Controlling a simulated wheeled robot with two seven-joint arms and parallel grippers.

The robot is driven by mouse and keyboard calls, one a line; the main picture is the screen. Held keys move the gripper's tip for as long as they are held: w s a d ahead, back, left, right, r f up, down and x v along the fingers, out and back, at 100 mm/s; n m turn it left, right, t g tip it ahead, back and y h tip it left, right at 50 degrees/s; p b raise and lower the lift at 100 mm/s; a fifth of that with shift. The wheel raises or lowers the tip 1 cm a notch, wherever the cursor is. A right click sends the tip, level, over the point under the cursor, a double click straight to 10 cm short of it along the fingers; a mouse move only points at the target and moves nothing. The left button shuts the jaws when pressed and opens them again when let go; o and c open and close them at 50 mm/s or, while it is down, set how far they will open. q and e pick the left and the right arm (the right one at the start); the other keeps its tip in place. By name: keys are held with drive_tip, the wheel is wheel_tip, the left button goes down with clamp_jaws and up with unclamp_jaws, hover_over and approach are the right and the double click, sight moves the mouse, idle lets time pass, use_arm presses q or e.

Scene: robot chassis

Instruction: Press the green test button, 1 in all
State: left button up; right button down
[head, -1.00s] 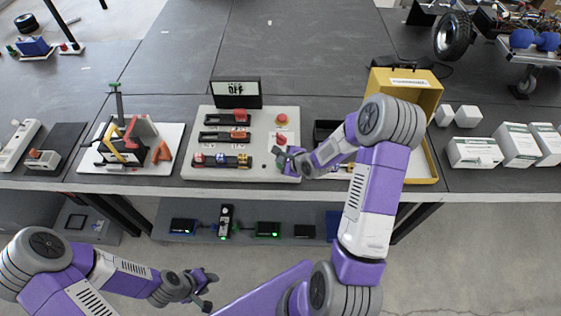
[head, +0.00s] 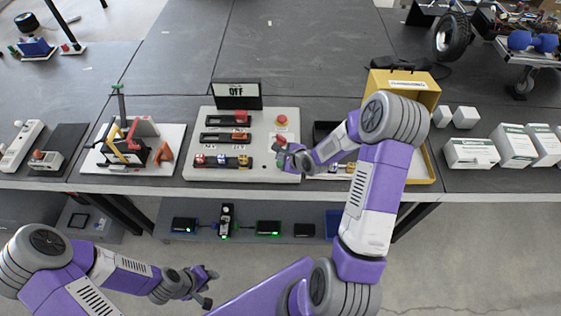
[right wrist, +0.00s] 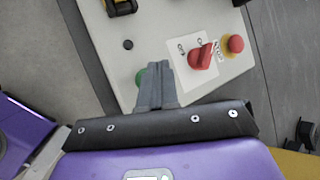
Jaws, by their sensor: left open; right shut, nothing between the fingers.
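The green button (right wrist: 140,79) is on the light control panel (head: 200,172). In the right wrist view it is partly hidden behind my right gripper (right wrist: 155,72). The gripper's fingers are shut with nothing between them, and the tips overlap the button's right side; contact cannot be told. In the head view my right gripper (head: 282,160) is over the panel's lower right part. The panel's display (head: 236,94) reads OFF. My left gripper (head: 209,287) is open and empty, low in front of the table.
A red rotary switch (right wrist: 201,57) and a red push button on yellow (right wrist: 236,43) sit beside my right gripper. A yellow box (head: 428,98) stands right of the panel. A white board with clamps (head: 100,177) lies to the left.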

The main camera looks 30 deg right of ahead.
drive_tip(key=shift+r+p, duration=1.8)
drive_tip(key=shift+r, duration=0.55)
drive_tip(key=shift+f, duration=0.1)
drive_tip(key=s+a+f+n+g+y+b, duration=0.2)
drive_tip(key=s+a+f+n+g+b, duration=0.3)
drive_tip(key=s+a+f+n, duration=1.3)
drive_tip(key=s+a+n+g, duration=0.2)
drive_tip(key=s+n+g, duration=0.1)
drive_tip(key=n, duration=0.1)
drive_tip(key=shift+s+f+g+y, duration=0.25)
drive_tip(key=shift+f+g+y, duration=0.05)
drive_tip(key=shift+f, duration=0.1)
